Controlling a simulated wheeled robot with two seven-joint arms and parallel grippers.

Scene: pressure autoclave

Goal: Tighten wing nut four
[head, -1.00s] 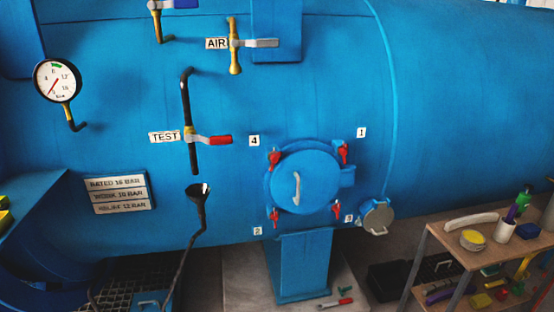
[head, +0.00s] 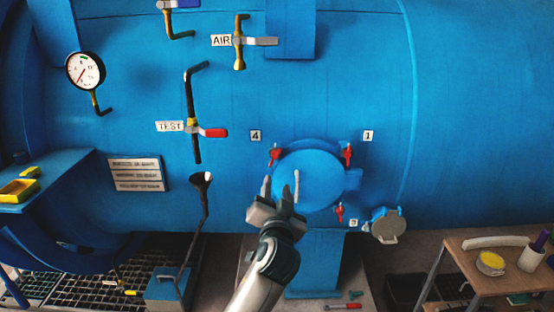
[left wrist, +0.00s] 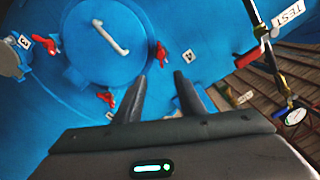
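The blue round hatch (head: 315,182) has a white handle (head: 297,186) and red wing nuts at its rim. Red wing nut four (head: 275,155) is at the upper left, beside label 4 (head: 255,135). My left gripper (head: 276,186) is in front of the hatch's left side, just below nut four in the head view. In the left wrist view, nut four (left wrist: 160,54) shows beyond the fingertips (left wrist: 161,80), roughly in line with the gap. The fingers are apart and hold nothing. Wing nut two is hidden behind my gripper in the head view. My right gripper is out of view.
Wing nuts one (head: 348,154) and three (head: 340,213) sit on the hatch's right side. The TEST valve's red lever (head: 214,132) and a black funnel pipe (head: 203,195) are left of the hatch. A workbench (head: 500,262) stands at the lower right.

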